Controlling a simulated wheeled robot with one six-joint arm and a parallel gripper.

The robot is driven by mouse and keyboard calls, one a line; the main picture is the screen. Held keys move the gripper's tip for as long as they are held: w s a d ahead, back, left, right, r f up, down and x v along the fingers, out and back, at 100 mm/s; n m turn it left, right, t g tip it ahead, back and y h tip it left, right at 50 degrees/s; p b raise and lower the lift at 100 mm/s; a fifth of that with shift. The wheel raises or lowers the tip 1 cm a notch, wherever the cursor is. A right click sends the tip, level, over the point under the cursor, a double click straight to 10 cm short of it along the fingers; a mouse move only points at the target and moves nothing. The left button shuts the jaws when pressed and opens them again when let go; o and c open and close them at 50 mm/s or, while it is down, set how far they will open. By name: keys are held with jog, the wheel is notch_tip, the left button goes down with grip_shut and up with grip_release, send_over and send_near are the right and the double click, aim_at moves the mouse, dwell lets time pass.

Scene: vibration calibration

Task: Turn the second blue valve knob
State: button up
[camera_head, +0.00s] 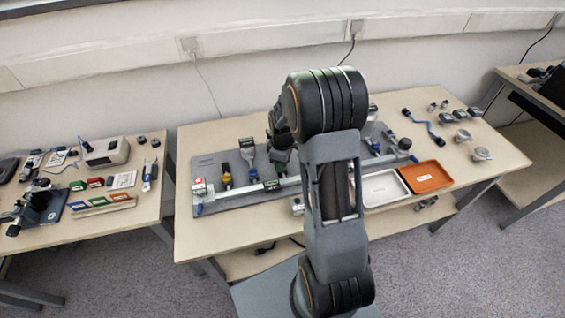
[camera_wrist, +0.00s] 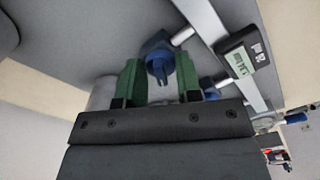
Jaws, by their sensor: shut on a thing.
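In the wrist view, a blue valve knob (camera_wrist: 160,64) sits between the green fingers of my gripper (camera_wrist: 161,80). My gripper is shut on this knob, which is on a short branch beside a pale rail or pipe (camera_wrist: 206,22). A second blue part (camera_wrist: 209,86) shows just beyond the right finger, partly hidden. A digital gauge (camera_wrist: 240,60) with a lit display is mounted on the pipe. In the head view, the pipe assembly (camera_head: 238,191) lies on a grey panel, and my arm hides the gripped knob and the fingertips.
The grey panel (camera_head: 207,166) lies on the middle table (camera_head: 225,235). A yellow-handled valve (camera_head: 226,176) stands left of my arm. A white tray (camera_head: 383,202) and an orange tray (camera_head: 443,188) are at the right front. Tables with tools and instruments stand on both sides.

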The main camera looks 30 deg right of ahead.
jog(key=n, duration=0.6)
jog(key=shift+w, duration=0.15)
jog(key=shift+n, duration=0.5)
jog(key=o, duration=0.9)
jog(key=shift+r, duration=0.1)
notch_tip(320, 180, up, 14)
jog(key=shift+f+p, duration=0.2)
jog(key=shift+p, duration=0.1)
dwell(0.4)
